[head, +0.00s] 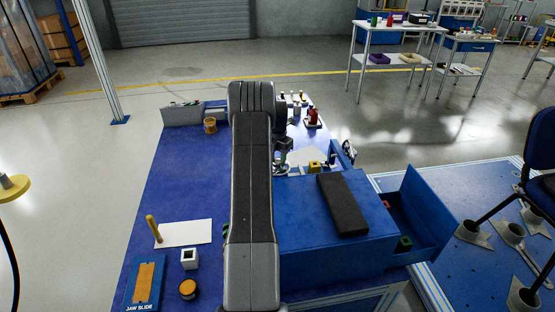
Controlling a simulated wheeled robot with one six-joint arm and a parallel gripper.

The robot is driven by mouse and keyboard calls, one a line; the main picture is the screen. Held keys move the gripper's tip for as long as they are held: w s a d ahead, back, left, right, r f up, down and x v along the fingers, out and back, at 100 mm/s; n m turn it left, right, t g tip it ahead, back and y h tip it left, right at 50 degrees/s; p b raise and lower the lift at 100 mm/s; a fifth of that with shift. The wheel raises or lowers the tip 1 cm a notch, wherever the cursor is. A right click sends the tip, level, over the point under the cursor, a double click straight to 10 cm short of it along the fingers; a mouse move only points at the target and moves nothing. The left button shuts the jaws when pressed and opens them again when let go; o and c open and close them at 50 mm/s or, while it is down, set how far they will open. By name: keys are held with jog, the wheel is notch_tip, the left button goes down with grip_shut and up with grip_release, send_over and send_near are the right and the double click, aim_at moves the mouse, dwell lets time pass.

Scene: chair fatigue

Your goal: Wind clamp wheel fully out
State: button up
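My arm runs up the middle of the head view and hides much of the bench behind it. My gripper (283,150) shows only in part, as a small dark shape to the right of the arm's far end; its fingers are too small and covered to tell open from shut. A pale rounded part (281,168) lies just below it, partly hidden by the arm. A dark, wheel-like part (348,151) stands at the bench's right edge, apart from the gripper. I cannot tell for certain which is the clamp wheel.
The blue bench (180,170) holds a black pad (342,204), an open blue drawer (423,205), a white plate with a peg (183,233), and a jaw slide board (145,284). A red bottle (313,116) stands at the back. The bench's left middle is clear.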

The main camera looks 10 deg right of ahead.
jog(key=o, duration=0.3)
notch_tip(320, 180, up, 14)
jog(key=shift+p, duration=0.35)
jog(key=shift+f, duration=0.1)
notch_tip(320, 180, down, 14)
jog(key=shift+b, duration=0.35)
dwell(0.4)
